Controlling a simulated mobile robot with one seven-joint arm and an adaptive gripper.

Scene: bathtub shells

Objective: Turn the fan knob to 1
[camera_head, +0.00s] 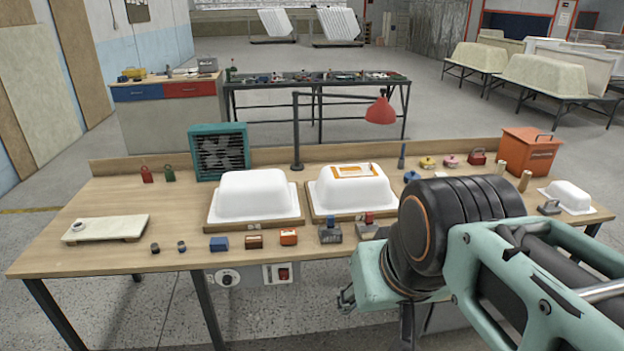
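A teal box fan (219,151) with a dark grille stands at the back left of the wooden workbench. A grey panel below the bench's front edge carries a round knob (227,279) with a white dial and dark centre. Its markings are too small to read, so I cannot tell its setting. A red switch (283,273) sits on a plate to the right of the knob. My gripper (346,298) shows only in part, low in front of the bench and right of the knob and switch, apart from both. My arm hides much of it, and its opening is unclear.
Two white tub shells (254,193) (352,188) stand on boards on the workbench (110,205). Small blocks line its front edge. A red lamp (380,111) stands behind the shells, and an orange box (531,152) at the back right. Space before the knob looks clear.

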